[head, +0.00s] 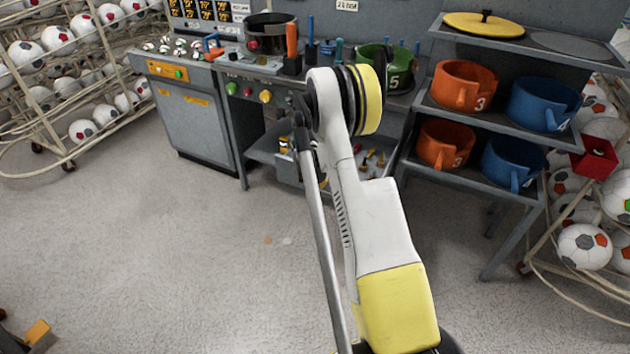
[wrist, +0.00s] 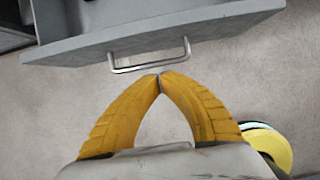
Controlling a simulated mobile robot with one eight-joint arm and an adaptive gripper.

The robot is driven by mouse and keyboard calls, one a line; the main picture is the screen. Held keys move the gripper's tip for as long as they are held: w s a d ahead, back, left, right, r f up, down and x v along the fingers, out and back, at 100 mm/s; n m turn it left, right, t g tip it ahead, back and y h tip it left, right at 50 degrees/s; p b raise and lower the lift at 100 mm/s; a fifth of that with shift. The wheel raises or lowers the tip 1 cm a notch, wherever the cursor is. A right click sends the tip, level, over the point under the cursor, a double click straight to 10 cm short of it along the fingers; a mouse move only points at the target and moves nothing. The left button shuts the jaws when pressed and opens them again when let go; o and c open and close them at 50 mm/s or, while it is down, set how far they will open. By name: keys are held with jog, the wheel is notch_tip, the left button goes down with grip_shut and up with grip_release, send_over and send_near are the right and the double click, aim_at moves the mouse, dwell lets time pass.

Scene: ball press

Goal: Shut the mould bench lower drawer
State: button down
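In the wrist view a grey drawer front (wrist: 225,28) with a silver bar handle (wrist: 150,66) crosses the top, standing out over the floor. My gripper (wrist: 160,77) has its two yellow fingers drawn together at the tips, with nothing seen between them. The tips are right at the handle's outer side; I cannot tell whether they touch it. In the head view the mould bench (head: 265,85) stands at the back middle. Small tools show low in it on both sides of my arm, which hides most of the drawer and my gripper.
A shelf with orange mugs (head: 465,85) and blue mugs (head: 545,103) stands right of the bench. A grey cabinet (head: 195,120) is at its left. Ball racks (head: 65,75) flank both sides. The floor (head: 150,250) in front is mostly clear.

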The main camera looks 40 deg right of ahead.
jog(key=d+f, duration=0.1)
jog(key=w+d+f+b, duration=0.1)
jog(key=d+f+b, duration=0.1)
jog(key=shift+w+d+f, duration=0.25)
jog(key=shift+w+d, duration=0.05)
jog(key=shift+w+d+r, duration=0.2)
jog(key=shift+w+d, duration=0.05)
jog(key=shift+d, duration=0.35)
jog(key=shift+w, duration=0.1)
